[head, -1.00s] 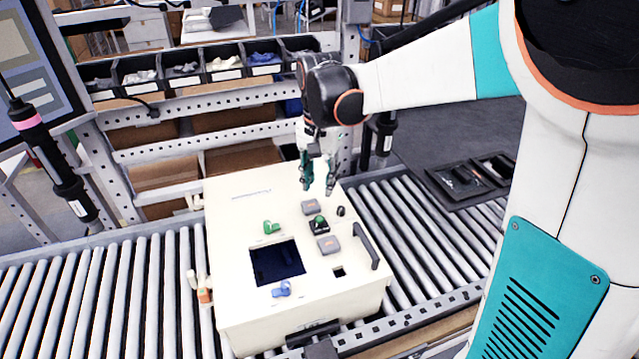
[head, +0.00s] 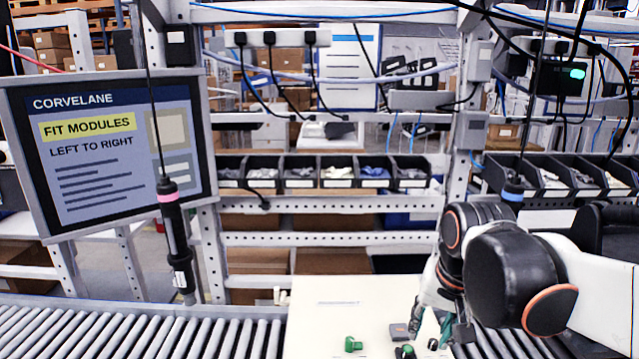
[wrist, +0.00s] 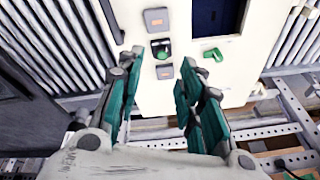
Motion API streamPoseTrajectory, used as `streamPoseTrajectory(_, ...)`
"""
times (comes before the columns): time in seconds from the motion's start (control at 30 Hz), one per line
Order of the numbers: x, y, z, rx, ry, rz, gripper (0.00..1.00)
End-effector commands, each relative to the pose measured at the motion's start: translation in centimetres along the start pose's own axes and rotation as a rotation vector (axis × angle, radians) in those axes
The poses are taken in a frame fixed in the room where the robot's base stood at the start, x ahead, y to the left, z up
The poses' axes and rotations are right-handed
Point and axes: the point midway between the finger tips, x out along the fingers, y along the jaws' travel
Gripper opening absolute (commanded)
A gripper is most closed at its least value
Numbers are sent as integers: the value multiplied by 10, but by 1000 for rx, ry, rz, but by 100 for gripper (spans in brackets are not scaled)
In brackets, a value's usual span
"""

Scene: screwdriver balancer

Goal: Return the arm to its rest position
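My gripper (head: 436,322) hangs at the lower right of the head view, at the end of my folded arm, above the cream panel box (head: 318,318). In the wrist view its two teal fingers (wrist: 155,92) stand apart with nothing between them. The panel's grey square modules (wrist: 156,20), a black switch with a green top (wrist: 160,49) and a green lever (wrist: 213,54) lie beyond the fingertips. The gripper appears clear of them.
The roller conveyor (head: 130,335) runs under the box. A screen (head: 118,150) and a hanging screwdriver (head: 175,235) are at the left; another tool (head: 513,190) hangs behind my arm. Parts bins (head: 338,172) line the rack behind.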

Motion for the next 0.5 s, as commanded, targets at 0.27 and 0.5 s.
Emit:
streamPoseTrajectory(0.27,-7,17,45,-155,135,-42,34)
streamPoseTrajectory(0.5,-4,30,80,-284,253,-60,34)
